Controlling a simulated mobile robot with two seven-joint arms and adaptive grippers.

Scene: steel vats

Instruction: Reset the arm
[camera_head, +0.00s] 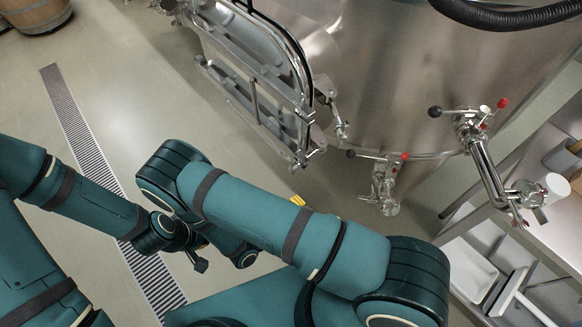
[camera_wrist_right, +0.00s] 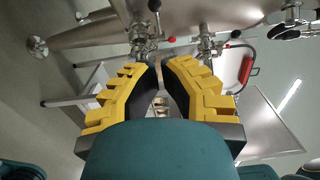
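My right arm crosses the middle of the head view, folded at the elbow, in front of the floor. Only a small yellow bit of my right gripper (camera_head: 297,199) shows past the forearm's upper edge; the rest is hidden. In the right wrist view, the two yellow stepped fingers of my right gripper (camera_wrist_right: 159,66) reach forward with dark inner faces. A narrow gap shows between them, with nothing held. My left arm comes in from the left in the head view, its end partly behind the right arm. No left fingers can be made out.
A large steel vat (camera_head: 385,75) with an open hatch door (camera_head: 255,80) and valves (camera_head: 384,185) stands beyond the right arm. A steel table (camera_head: 555,215) is at the right. A floor drain (camera_head: 85,135) runs along the left; a wooden barrel (camera_head: 35,12) is top left.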

